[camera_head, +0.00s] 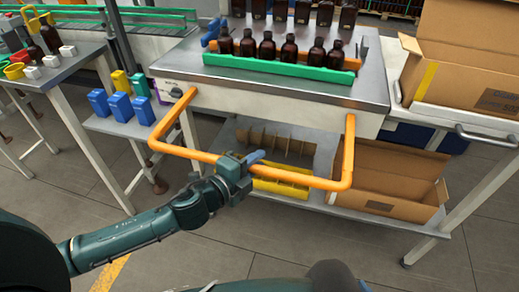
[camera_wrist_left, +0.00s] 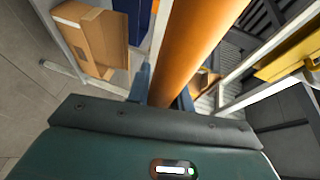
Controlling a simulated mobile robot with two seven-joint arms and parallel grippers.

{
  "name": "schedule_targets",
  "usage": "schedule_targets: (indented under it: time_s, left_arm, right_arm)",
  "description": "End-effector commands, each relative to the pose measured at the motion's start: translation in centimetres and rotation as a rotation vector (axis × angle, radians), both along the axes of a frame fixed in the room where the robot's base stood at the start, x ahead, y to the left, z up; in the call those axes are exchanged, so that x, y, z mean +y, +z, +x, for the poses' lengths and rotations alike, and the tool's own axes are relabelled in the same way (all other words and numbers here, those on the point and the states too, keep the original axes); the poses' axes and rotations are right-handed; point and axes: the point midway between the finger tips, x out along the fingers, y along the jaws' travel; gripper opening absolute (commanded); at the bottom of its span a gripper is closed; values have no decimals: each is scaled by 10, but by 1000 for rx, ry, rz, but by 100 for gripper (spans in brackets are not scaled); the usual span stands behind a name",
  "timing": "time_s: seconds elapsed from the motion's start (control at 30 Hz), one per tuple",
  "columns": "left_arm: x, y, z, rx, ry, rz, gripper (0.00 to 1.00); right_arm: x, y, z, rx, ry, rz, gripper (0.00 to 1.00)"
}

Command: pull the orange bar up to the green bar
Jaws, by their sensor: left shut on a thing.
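An orange U-shaped bar (camera_head: 318,184) sticks out from the front of a steel-topped workstation. My left gripper (camera_head: 246,162) is shut on the middle of its front stretch. In the left wrist view the orange bar (camera_wrist_left: 193,45) runs up and away from between my fingers, which are mostly hidden. A green bar (camera_head: 280,80) lies across the steel top, with a row of amber bottles (camera_head: 289,49) standing just behind it. A thin orange strip shows low among the bottles, close behind the green bar. My right gripper is not in view.
Cardboard boxes (camera_head: 385,182) stand on the lower shelf and at the right. A yellow tray (camera_head: 281,183) lies below the orange bar. Blue containers (camera_head: 118,106) stand on a shelf at the left. The floor in front is open.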

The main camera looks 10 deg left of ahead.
Motion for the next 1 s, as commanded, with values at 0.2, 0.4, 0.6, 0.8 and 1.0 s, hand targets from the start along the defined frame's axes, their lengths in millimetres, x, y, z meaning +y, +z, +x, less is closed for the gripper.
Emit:
schedule_targets:
  time_s: [0.2, 0.4, 0.6, 0.8, 1.0]
  left_arm:
    - [0, -1, -23, 4, -3, -1, 0]
    - [0, -1, -27, 2, -3, -1, 0]
    - [0, -1, -26, 2, -3, -1, 0]
    - [0, -1, -26, 1, -2, -1, 35]
    - [0, 0, -26, 1, -1, 0, 43]
  right_arm:
    - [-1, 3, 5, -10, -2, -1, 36]
    - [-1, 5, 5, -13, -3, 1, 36]
    - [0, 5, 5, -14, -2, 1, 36]
    - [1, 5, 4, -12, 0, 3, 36]
    - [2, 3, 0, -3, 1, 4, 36]
